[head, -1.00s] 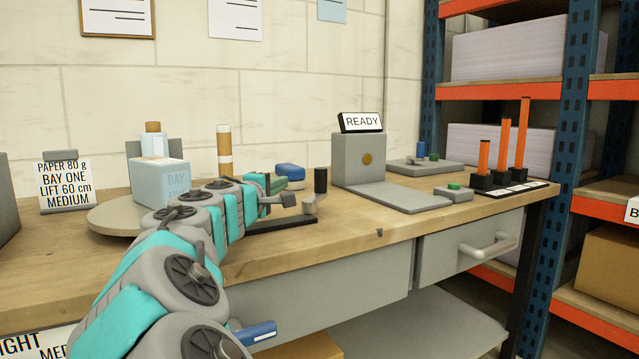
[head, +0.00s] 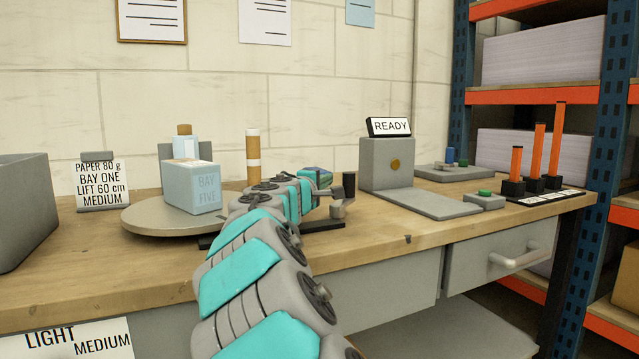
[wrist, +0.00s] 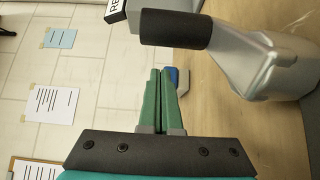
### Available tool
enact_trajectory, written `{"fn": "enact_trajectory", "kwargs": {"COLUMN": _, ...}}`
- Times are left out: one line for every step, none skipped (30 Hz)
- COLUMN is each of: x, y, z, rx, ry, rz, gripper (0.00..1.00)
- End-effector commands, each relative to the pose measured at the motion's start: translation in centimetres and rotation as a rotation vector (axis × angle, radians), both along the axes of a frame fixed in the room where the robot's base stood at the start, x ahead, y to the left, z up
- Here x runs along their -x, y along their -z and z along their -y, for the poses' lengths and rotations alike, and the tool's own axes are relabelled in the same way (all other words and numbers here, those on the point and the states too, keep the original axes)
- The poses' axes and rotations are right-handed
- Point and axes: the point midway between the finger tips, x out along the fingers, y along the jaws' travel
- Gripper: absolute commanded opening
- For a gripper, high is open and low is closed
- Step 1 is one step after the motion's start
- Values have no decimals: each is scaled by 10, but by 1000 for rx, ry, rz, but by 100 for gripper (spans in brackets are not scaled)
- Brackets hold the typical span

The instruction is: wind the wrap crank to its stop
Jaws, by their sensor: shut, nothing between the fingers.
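The wrap crank stands on the bench in the head view, with an upright black handle (head: 349,186) on a grey metal arm (head: 338,209). In the wrist view the black handle (wrist: 176,29) and the broad grey crank arm (wrist: 265,62) are close, ahead and to the right. My gripper (wrist: 157,72) has its two green fingers together with nothing between them. The fingertips are near the handle, not around it; I cannot tell whether they touch. In the head view my arm reaches in from the left of the crank and hides part of its base.
A pale blue box (head: 194,187) sits on a round grey turntable (head: 140,217) left of my arm. A grey stand (head: 387,164) with a READY sign (head: 390,127) is right of the crank. Orange posts (head: 539,150) stand far right. The bench front is mostly clear.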

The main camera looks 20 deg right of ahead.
Motion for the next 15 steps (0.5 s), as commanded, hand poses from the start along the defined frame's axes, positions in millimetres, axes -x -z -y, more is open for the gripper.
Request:
{"fn": "enact_trajectory", "kwargs": {"x": 5, "y": 0, "z": 2, "rx": 1, "ry": 1, "rz": 0, "gripper": 0}}
{"fn": "enact_trajectory", "kwargs": {"x": 8, "y": 0, "z": 3, "rx": 1, "ry": 2, "rz": 0, "gripper": 0}}
{"fn": "enact_trajectory", "kwargs": {"x": 11, "y": 0, "z": 5, "rx": 1, "ry": 3, "rz": -1, "gripper": 0}}
{"fn": "enact_trajectory", "kwargs": {"x": 14, "y": 1, "z": 7, "rx": 1, "ry": 4, "rz": -2, "gripper": 0}}
{"fn": "enact_trajectory", "kwargs": {"x": 16, "y": 1, "z": 8, "rx": 1, "ry": 4, "rz": -2, "gripper": 0}}
{"fn": "enact_trajectory", "kwargs": {"x": 18, "y": 1, "z": 9, "rx": 0, "ry": 5, "rz": -1, "gripper": 0}}
{"fn": "enact_trajectory", "kwargs": {"x": 20, "y": 1, "z": 10, "rx": 0, "ry": 5, "rz": -1, "gripper": 0}}
{"fn": "enact_trajectory", "kwargs": {"x": 22, "y": 1, "z": 11, "rx": 0, "ry": 5, "rz": -1, "gripper": 0}}
{"fn": "enact_trajectory", "kwargs": {"x": 23, "y": 1, "z": 11, "rx": -1, "ry": 4, "rz": -2, "gripper": 0}}
{"fn": "enact_trajectory", "kwargs": {"x": 25, "y": 1, "z": 12, "rx": -1, "ry": 4, "rz": -1, "gripper": 0}}
{"fn": "enact_trajectory", "kwargs": {"x": 26, "y": 1, "z": 12, "rx": -1, "ry": 3, "rz": -1, "gripper": 0}}
{"fn": "enact_trajectory", "kwargs": {"x": 26, "y": 1, "z": 12, "rx": 0, "ry": 2, "rz": -1, "gripper": 0}}
{"fn": "enact_trajectory", "kwargs": {"x": 27, "y": 1, "z": 12, "rx": 0, "ry": 2, "rz": -1, "gripper": 0}}
{"fn": "enact_trajectory", "kwargs": {"x": 27, "y": 1, "z": 12, "rx": -1, "ry": 2, "rz": -1, "gripper": 0}}
{"fn": "enact_trajectory", "kwargs": {"x": 27, "y": 1, "z": 13, "rx": -1, "ry": 2, "rz": -1, "gripper": 0}}
